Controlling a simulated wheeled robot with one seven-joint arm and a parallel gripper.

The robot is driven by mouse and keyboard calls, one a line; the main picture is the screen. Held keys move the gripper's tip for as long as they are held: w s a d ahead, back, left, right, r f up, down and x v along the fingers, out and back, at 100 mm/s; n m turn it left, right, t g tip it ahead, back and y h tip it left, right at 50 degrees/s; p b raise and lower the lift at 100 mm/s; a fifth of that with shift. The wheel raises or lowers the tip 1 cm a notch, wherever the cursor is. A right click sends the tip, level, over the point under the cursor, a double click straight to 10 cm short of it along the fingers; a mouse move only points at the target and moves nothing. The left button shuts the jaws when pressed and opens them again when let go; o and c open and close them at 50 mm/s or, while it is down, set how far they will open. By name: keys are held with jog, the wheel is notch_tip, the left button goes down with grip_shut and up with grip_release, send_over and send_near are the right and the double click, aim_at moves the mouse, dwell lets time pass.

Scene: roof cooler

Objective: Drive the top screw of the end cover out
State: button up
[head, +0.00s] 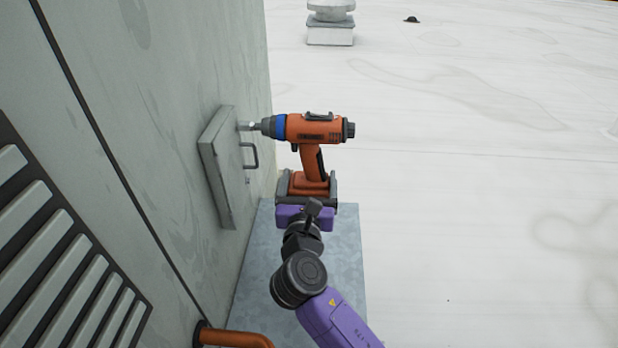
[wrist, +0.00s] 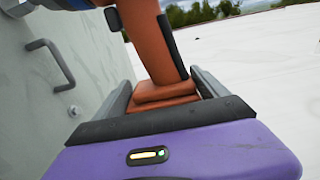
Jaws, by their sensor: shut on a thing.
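My gripper (head: 306,190) is shut on the base of an orange cordless drill (head: 312,128) with a blue collar, and holds it upright. The drill's handle (wrist: 152,45) rises between the jaws in the wrist view. The end cover (head: 218,165) is a grey plate on the cooler wall, with a dark handle (head: 252,155). The drill's bit points left at the top of the cover, at the top screw's place. The tip seems to be at or very near the cover; contact is not clear. A lower screw (head: 248,181) shows below the handle, also in the wrist view (wrist: 73,110).
The cooler wall (head: 170,60) stands at the left, with louvres (head: 60,250) and a copper pipe (head: 235,338) low down. A grey metal ledge (head: 345,280) lies below my arm. The white roof to the right is open, with a vent (head: 330,25) far back.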

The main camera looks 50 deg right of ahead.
jog(key=shift+a+r+p, duration=0.25)
jog(key=shift+r+p, duration=0.05)
jog(key=shift+r, duration=0.05)
dwell(0.5)
jog(key=s+d, duration=0.4)
jog(key=s, duration=0.1)
jog(key=shift+s+d+f, duration=0.15)
jog(key=shift+s+d, duration=0.1)
jog(key=shift+d, duration=0.05)
dwell(1.0)
